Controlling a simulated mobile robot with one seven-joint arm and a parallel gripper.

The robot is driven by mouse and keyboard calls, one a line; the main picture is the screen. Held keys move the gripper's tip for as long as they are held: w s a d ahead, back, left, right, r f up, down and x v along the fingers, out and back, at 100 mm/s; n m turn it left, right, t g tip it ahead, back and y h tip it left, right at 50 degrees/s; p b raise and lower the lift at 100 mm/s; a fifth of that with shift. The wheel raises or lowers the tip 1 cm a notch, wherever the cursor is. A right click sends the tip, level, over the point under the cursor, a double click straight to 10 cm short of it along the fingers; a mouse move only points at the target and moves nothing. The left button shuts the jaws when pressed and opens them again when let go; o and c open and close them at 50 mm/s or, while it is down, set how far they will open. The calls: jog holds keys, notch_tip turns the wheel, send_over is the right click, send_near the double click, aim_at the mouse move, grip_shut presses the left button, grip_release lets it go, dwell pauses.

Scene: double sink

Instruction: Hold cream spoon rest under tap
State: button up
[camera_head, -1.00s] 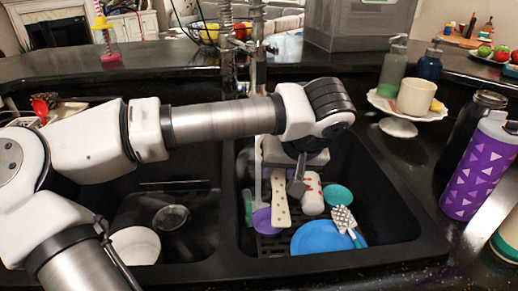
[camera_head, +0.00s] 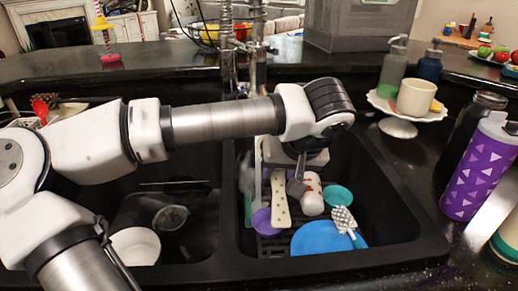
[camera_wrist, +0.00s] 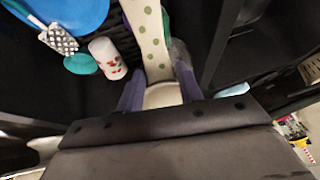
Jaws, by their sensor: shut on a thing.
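The cream spoon rest (camera_head: 281,200) is long, pale and dotted, and hangs steeply in the right basin. In the wrist view the spoon rest (camera_wrist: 152,38) shows green dots and sits between my gripper's two fingers (camera_wrist: 160,96), which are shut on it. In the head view my gripper (camera_head: 294,188) is partly hidden by my wrist, and one dark finger shows beside the spoon rest. The tap (camera_head: 258,50) has tall coiled metal pipes behind the basins. My arm hides part of it, and I cannot tell whether water runs on the spoon rest.
The right basin holds a blue plate (camera_head: 322,237), a white cup with red marks (camera_head: 312,196), a teal bowl (camera_head: 338,195), a purple item (camera_head: 263,222) and a grater-like utensil (camera_head: 346,224). The left basin holds a white bowl (camera_head: 136,246). A purple bottle (camera_head: 478,170) stands at right.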

jog(key=s+d+r+p, duration=0.2)
jog(key=s+r, duration=0.2)
jog(key=shift+s+d+p, duration=0.15)
jog(key=shift+d+p, duration=0.15)
dwell(0.4)
